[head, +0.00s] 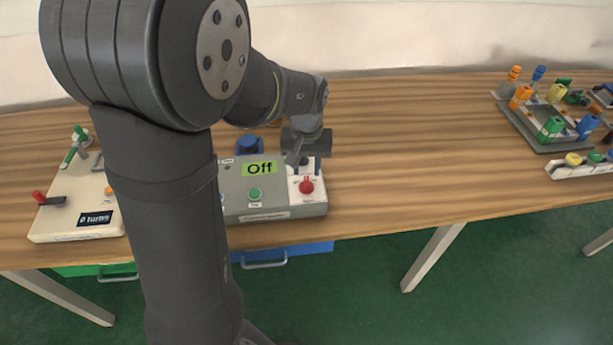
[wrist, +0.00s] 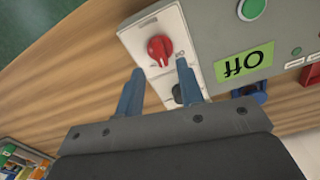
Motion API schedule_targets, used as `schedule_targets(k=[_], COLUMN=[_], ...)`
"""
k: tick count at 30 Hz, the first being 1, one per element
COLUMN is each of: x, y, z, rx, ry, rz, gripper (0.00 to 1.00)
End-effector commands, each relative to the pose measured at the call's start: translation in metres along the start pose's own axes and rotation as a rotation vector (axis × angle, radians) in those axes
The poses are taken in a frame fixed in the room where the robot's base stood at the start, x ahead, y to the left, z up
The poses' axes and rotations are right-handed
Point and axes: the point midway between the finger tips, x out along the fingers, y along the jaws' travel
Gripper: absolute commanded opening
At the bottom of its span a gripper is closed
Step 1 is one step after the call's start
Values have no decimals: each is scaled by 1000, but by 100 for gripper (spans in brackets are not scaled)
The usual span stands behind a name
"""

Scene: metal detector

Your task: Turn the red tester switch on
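The red tester switch (head: 306,186) is a round red knob on a white panel at the right end of the grey tester box (head: 240,203). It also shows in the wrist view (wrist: 160,49), upper middle, beyond my fingertips. A green label reading "Off" (head: 259,169) is on the box, left of the knob in the head view. My gripper (wrist: 157,75) is open, its two blue-grey fingers apart with nothing between them. In the head view my gripper (head: 308,165) is over the white panel, just behind the knob. A dark knob (wrist: 180,94) on the panel is partly hidden by a finger.
A green button (head: 254,195) is on the box. A cream box (head: 80,215) with a red-handled crank and a "0 turns" label stands to the left. A rack of colored parts (head: 545,125) stands far right. The table between is clear.

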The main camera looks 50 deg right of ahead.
Motion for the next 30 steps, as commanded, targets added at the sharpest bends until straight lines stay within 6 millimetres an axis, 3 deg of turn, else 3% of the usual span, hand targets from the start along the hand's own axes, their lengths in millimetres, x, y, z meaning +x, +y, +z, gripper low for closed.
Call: schedule_targets(k=[7,19,20,25,30], x=[36,45,45,45,45], y=[0,0,0,0,0], z=[0,0,0,0,0], rx=[0,0,0,0,1], ry=[-2,1,1,1,1], rz=[-1,0,0,0,0], gripper=[35,35,33,0,0])
